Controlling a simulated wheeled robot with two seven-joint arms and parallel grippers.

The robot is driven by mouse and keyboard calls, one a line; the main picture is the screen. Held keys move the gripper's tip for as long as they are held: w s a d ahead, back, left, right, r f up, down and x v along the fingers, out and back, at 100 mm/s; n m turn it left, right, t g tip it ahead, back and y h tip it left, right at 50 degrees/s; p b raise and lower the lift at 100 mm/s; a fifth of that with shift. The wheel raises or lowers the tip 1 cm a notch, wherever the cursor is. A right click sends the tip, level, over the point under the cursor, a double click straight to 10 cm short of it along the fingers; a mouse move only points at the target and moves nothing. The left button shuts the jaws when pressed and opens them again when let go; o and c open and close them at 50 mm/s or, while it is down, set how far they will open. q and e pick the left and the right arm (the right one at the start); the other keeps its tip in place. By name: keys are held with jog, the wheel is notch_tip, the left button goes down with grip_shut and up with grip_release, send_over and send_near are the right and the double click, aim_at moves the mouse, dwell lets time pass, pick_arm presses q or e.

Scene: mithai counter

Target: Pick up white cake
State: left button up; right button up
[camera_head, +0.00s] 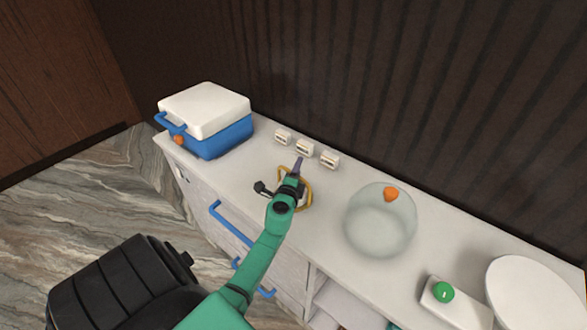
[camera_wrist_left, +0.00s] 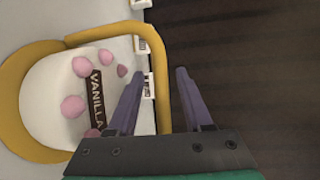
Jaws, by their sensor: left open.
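A white cake (camera_wrist_left: 55,95) with pink balls and a dark VANILLA label shows at the left of the left wrist view. A yellow band or handle (camera_wrist_left: 160,80) runs around and beside it. In the head view the yellow band (camera_head: 309,192) shows around my gripper, and the cake is hidden under my arm. My left gripper (camera_head: 297,170) is open above the counter at the cake. My right gripper is not in view.
Several small white blocks (camera_head: 304,148) with dark marks stand behind my gripper near the wall. A blue cooler with a white lid (camera_head: 205,108) is at the left. A glass bowl (camera_head: 378,225), a white box with a green button (camera_head: 443,292) and a white plate (camera_head: 530,295) are right.

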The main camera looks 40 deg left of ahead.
pick_arm(q)
jog(key=shift+s+r, duration=0.1)
jog(key=shift+s, duration=0.05)
grip_shut()
dwell(1.2)
